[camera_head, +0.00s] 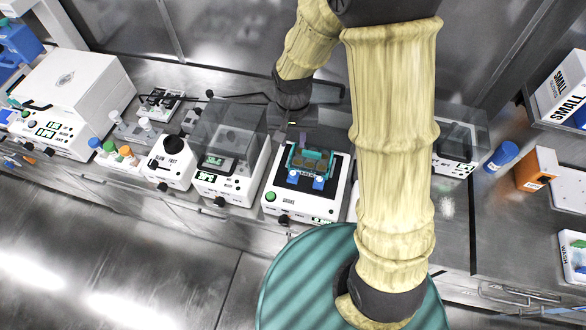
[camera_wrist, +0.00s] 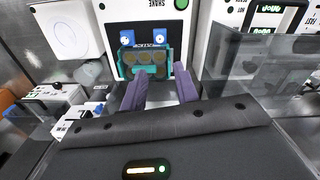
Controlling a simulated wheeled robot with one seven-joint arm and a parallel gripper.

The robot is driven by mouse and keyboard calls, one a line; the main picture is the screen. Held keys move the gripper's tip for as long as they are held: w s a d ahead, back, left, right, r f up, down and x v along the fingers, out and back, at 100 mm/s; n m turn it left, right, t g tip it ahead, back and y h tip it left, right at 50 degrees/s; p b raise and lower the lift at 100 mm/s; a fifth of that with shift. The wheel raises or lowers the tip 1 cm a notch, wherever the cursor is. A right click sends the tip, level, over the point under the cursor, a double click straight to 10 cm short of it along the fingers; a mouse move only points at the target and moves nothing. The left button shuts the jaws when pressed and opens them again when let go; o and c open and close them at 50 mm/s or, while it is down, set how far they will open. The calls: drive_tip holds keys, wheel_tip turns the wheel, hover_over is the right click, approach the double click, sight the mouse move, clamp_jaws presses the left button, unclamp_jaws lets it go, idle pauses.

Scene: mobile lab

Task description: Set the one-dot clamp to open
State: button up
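The white shaker (camera_head: 331,196) stands on the bench. It bears a teal rack (camera_head: 328,157) with two blue clamps on its front side, one on the left (camera_head: 293,177) and one on the right (camera_head: 318,183). In the wrist view the rack (camera_wrist: 170,66) holds several round yellowish wells, and the clamps show beside it, one at left (camera_wrist: 127,39) and one at right (camera_wrist: 177,39). The dot marks are too small to read, and I cannot tell whether either clamp is open. My gripper (camera_wrist: 159,80) has its purple fingers apart with nothing between them, behind the rack.
A device with a clear lid (camera_head: 226,131) stands left of the shaker. The slow-fast mixer (camera_head: 172,163) is farther left. My arm hides the bench right of the shaker.

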sight(293, 173)
wheel_tip(293, 173, down, 16)
drive_tip(key=p, duration=0.3)
idle(0.5)
